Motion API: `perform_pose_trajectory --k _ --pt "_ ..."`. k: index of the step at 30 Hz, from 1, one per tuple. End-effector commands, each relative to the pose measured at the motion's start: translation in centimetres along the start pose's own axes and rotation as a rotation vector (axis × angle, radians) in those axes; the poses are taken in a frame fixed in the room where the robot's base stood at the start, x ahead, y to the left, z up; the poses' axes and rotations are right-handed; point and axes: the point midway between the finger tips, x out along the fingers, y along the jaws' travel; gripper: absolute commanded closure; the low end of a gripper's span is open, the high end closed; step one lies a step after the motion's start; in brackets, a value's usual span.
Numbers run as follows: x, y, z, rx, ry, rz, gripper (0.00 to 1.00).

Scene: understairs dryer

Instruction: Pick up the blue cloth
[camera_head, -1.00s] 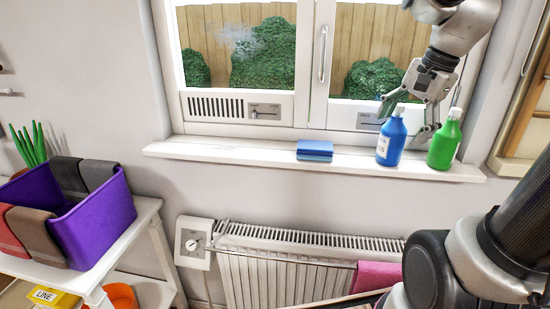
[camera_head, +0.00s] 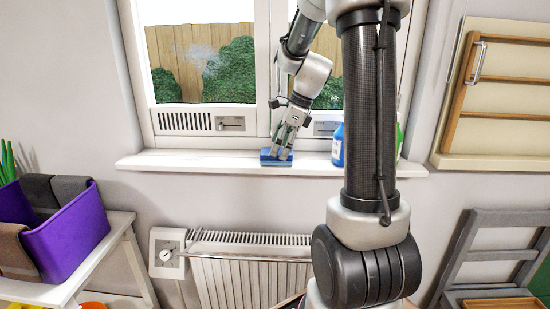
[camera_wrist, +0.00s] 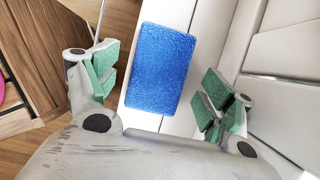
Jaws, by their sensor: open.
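The blue cloth (camera_head: 268,161) lies folded flat on the white windowsill, below the window's middle post. In the wrist view the blue cloth (camera_wrist: 161,68) shows whole as a textured blue rectangle between and beyond the fingers. My gripper (camera_head: 284,150) is over the cloth and hides part of it in the head view. In the wrist view my gripper (camera_wrist: 160,98) is open, with a green-padded finger on each side of the cloth and nothing held. Whether the fingertips touch the sill cannot be told.
On the windowsill (camera_head: 200,160), a blue bottle (camera_head: 338,148) and a green bottle (camera_head: 399,138) stand right of the cloth, partly hidden by my arm. The sill left of the cloth is clear. A radiator (camera_head: 250,275) is below; a purple bin (camera_head: 72,232) stands at left.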

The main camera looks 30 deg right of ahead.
Motion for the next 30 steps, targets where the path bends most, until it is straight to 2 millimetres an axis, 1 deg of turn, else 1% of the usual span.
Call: perform_pose_trajectory --k 1,5,30 --pt "0.7 0.1 0.0 -0.001 0.001 0.003 0.18" --pt "1.6 0.1 0.0 0.0 0.0 0.002 0.18" --pt "2.1 0.1 -0.2 -0.001 0.0 0.0 0.18"
